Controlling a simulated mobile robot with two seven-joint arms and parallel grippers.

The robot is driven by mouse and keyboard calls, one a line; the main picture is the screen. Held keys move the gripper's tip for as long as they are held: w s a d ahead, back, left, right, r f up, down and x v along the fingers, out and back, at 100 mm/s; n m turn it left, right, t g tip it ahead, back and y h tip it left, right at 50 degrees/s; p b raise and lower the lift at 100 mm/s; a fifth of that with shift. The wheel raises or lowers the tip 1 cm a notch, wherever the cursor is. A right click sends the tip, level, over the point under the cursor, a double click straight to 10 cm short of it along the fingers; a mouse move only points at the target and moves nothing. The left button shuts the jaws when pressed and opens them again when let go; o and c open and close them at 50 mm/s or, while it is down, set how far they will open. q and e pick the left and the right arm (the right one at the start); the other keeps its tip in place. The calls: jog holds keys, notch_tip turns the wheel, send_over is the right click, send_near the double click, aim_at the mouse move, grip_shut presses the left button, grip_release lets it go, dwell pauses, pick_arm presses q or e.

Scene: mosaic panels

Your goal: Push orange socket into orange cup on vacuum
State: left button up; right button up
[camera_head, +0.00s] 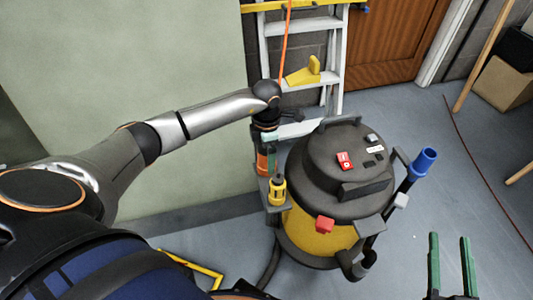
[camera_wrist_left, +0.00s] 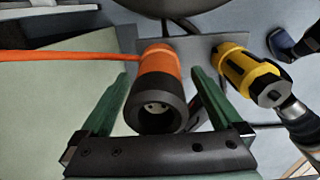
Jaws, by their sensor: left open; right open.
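The orange socket (camera_wrist_left: 160,112) shows in the left wrist view as a dark cylinder with a round socket face toward the camera. An orange cylinder (camera_wrist_left: 158,62) adjoins it behind; I cannot tell where socket ends and orange cup begins. My left gripper (camera_wrist_left: 160,74) is open, with one green finger on either side of the socket and gaps visible. In the head view the left gripper (camera_head: 267,146) is above an orange piece (camera_head: 262,162) at the left side of the vacuum (camera_head: 338,165). My right gripper (camera_head: 450,264) is open and empty at the lower right, apart from the vacuum.
An orange cord (camera_head: 285,45) runs upward behind my left wrist. A yellow-and-black tool (camera_head: 277,190) stands beside the orange piece; it also shows in the left wrist view (camera_wrist_left: 248,72). A blue-topped tube (camera_head: 423,163) rises at the vacuum's right. A ladder (camera_head: 300,27) stands behind.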

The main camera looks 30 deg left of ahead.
pick_arm(q)
notch_tip(320, 180, up, 12)
jog(key=p, duration=0.2)
jog(key=shift+r+p, duration=0.1)
jog(key=shift+p, duration=0.3)
